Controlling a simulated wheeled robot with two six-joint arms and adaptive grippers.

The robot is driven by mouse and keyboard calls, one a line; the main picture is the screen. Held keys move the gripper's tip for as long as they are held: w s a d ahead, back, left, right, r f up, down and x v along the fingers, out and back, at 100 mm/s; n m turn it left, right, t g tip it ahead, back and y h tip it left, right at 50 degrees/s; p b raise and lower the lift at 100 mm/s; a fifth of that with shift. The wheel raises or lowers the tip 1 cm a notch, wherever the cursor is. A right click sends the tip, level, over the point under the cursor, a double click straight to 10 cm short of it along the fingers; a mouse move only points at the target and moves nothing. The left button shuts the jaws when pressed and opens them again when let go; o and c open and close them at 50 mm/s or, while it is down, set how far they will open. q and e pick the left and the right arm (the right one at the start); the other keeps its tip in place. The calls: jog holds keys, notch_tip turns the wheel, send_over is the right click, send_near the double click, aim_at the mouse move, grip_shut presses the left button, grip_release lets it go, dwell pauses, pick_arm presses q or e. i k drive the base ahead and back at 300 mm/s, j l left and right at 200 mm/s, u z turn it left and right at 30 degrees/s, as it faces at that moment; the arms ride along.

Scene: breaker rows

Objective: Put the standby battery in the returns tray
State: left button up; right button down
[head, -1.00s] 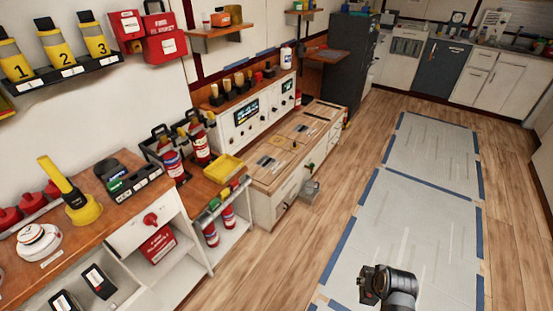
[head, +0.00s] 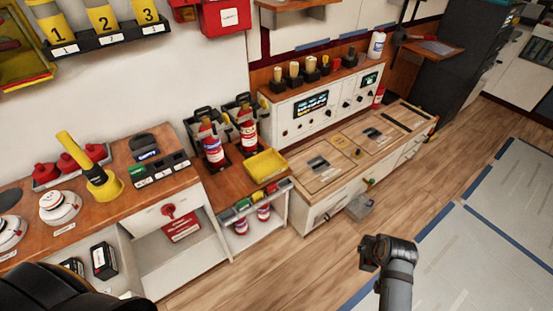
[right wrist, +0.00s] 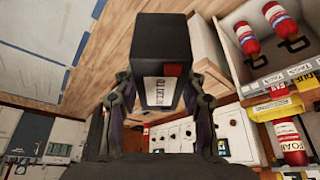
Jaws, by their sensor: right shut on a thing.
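My right gripper (right wrist: 155,100) is shut on a black box-shaped battery (right wrist: 162,50) with a white label and a red patch, seen in the right wrist view. Its label is too small to read surely. In the head view my right arm shows at the lower right, but its fingers and the battery do not. An empty yellow tray (head: 266,166), which looks like the returns tray, sits on the low wooden-topped cart, right of the red extinguishers. The battery is apart from it. My left gripper is not in view.
Red extinguishers (head: 212,150) stand behind the yellow tray on the cart (head: 225,184). A counter (head: 120,205) with a yellow torch stands left, with black boxes (head: 104,260) on its shelf. A console bench (head: 330,165) stands right. The wooden floor in front is mostly clear.

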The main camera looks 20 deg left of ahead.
aim_at(266, 168)
jog(key=i+u, duration=0.25)
jog(key=u, duration=0.2)
jog(key=i+l+u, duration=0.25)
jog(key=u, duration=0.25)
jog(key=i+l+u, duration=0.2)
jog(key=u, duration=0.25)
jog(key=i+l+u, duration=0.2)
jog(key=l+u, duration=0.25)
jog(key=j, duration=0.1)
